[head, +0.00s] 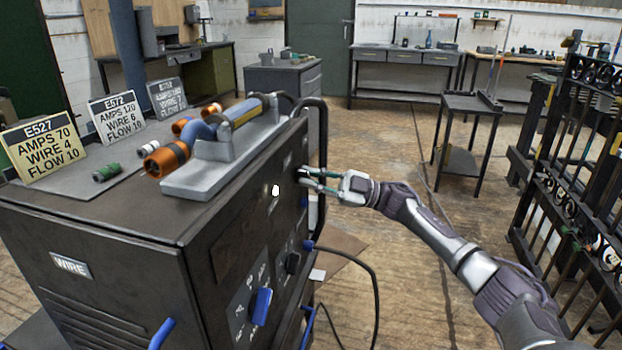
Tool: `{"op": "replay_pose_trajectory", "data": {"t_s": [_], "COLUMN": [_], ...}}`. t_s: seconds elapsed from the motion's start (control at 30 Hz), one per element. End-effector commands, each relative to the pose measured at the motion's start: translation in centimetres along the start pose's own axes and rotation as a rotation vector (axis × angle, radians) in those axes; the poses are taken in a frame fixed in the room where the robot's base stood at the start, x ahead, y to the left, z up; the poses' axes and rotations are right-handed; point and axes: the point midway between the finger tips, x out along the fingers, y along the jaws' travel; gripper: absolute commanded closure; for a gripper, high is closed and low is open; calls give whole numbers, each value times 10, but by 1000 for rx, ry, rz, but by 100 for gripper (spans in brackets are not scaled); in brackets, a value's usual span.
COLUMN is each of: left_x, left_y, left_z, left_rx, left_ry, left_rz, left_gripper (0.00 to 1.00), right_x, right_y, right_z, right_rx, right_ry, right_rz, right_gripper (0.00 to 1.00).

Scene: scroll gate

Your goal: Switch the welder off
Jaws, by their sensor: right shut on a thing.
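The welder (110,228) is a large dark cabinet at the left, with its control panel facing right. My right gripper (304,179) reaches in from the right and its fingertips are at the upper far part of that panel. It is shut on a small dark control there, mostly hidden by the fingers; its setting cannot be told. A small white part (275,190) shows on the panel, left of the fingers. Lower down are a blue knob (261,306) and a black knob (292,263). My left gripper is not in view.
A dark cable (372,275) hangs from the panel. A metal gate (580,170) stands at right. Floor between is open.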

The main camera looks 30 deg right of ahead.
Motion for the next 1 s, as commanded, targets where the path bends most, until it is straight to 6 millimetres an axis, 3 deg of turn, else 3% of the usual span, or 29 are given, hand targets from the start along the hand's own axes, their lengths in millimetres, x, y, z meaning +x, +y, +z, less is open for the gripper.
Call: {"op": "replay_pose_trajectory", "data": {"t_s": [0.17,0.2,0.33,0.7,0.87,1.0], "left_x": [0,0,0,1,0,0], "left_y": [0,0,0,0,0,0], "left_z": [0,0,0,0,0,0], "left_rx": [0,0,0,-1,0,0], "left_ry": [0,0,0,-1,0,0], "left_rz": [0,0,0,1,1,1], "left_gripper": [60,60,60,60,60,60], "right_x": [0,0,0,-6,-32,-63], "right_y": [0,0,0,0,0,0], "right_z": [0,0,0,1,1,1], "right_rx": [-3,-3,-2,0,-1,1], "right_ry": [-1,-1,-1,-2,-5,-6], "right_rz": [-1,-1,-1,0,0,0], "right_gripper": [100,79,61,61,61,61]}}
